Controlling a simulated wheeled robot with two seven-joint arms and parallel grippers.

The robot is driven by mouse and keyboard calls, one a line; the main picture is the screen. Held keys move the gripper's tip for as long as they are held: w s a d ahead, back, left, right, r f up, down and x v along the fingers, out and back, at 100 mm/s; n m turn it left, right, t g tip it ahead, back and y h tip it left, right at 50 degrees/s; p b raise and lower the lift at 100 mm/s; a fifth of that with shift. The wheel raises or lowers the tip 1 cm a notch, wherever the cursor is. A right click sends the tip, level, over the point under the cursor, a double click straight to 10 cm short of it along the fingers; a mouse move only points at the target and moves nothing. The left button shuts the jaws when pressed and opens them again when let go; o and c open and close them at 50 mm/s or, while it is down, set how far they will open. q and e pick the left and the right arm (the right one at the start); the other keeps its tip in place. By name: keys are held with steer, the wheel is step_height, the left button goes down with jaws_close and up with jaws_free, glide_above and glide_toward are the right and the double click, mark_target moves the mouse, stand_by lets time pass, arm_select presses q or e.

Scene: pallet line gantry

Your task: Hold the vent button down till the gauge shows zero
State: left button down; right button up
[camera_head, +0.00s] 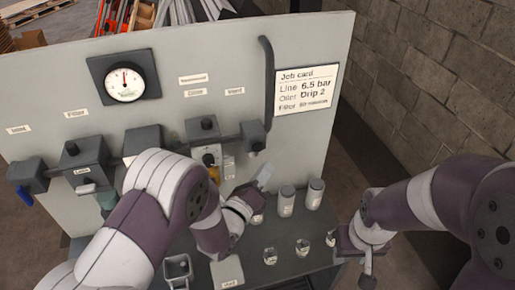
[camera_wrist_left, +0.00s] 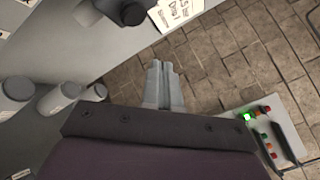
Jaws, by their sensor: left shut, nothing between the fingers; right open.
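The round gauge (camera_head: 124,84) is at the upper left of the grey panel, its needle pointing roughly straight up; its numbers are too small to read. The dark vent block (camera_head: 252,134) sits under the "Vent" label (camera_head: 234,91), with a small round part, seemingly the button (camera_head: 258,146), low on its front. My left gripper (camera_head: 265,172) is shut and empty, its tips just below the block and apparently apart from it. Its closed fingers show in the left wrist view (camera_wrist_left: 163,75). My right gripper (camera_head: 358,258) is open and empty at the bench's right edge.
Grey canisters (camera_head: 286,201) and small jars (camera_head: 302,246) stand on the bench near my left gripper. A control box with a green light (camera_wrist_left: 247,117) shows in the left wrist view.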

mark_target(263, 147)
arm_select(q)
steer(key=shift+w+a+b, duration=0.2)
steer(key=shift+w, duration=0.5)
steer(key=shift+w+a+b, duration=0.25)
steer(key=shift+w, duration=0.4)
steer(key=shift+w+a+b, duration=0.2)
steer(key=shift+w, duration=0.5)
stand_by(0.4)
steer(key=shift+w+a+b, duration=0.1)
steer(key=shift+w+b, duration=0.3)
steer(key=shift+w+a+r+b, duration=0.1)
steer(key=shift+w+a+b, duration=0.1)
steer(key=shift+w+b, duration=0.3)
stand_by(1.6)
